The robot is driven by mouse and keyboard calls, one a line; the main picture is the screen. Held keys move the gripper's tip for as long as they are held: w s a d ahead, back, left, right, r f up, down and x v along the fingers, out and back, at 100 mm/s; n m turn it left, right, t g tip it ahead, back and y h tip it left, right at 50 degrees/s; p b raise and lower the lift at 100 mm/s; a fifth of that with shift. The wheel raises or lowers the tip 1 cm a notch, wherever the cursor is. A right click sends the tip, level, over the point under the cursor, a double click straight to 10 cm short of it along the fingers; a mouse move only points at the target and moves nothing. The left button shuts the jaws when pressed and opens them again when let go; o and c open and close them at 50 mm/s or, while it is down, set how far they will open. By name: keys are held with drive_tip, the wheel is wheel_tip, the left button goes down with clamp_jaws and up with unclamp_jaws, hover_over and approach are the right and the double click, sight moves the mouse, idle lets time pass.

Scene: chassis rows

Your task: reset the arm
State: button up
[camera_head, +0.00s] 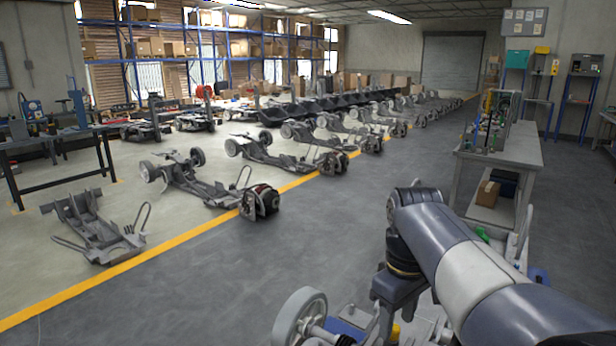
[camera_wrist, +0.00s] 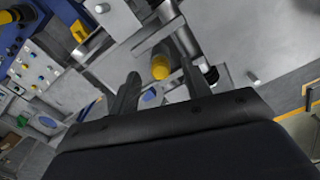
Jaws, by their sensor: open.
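My arm reaches in from the lower right of the head view, its elbow bent over machinery that includes a wheel (camera_head: 299,318). My gripper is hidden in that view. In the wrist view my gripper (camera_wrist: 160,82) shows as two dark fingers set well apart, open, with nothing held between them. Beyond the fingertips are grey metal parts and a yellow cap (camera_wrist: 160,67). The wrist view is tilted, and how far the fingers are from those parts I cannot tell.
Rows of chassis (camera_head: 205,182) stand left of a yellow floor line (camera_head: 170,243). A grey workbench (camera_head: 500,152) with a cardboard box (camera_head: 487,193) on its shelf stands at right. The grey aisle floor (camera_head: 290,235) is clear. A control panel (camera_wrist: 40,70) shows at the wrist view's left.

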wheel_tip(320, 180, down, 2)
drive_tip(key=shift+f, duration=0.1)
wheel_tip(320, 180, up, 4)
drive_tip(key=p, duration=0.3)
drive_tip(key=shift+w+a+r+p, duration=0.1)
drive_tip(key=shift+r+p, duration=0.1)
drive_tip(key=shift+r, duration=0.25)
drive_tip(key=shift+w+a+r+p, duration=0.1)
drive_tip(key=shift+r+p, duration=0.1)
drive_tip(key=shift+r, duration=0.25)
drive_tip(key=shift+d, duration=0.1)
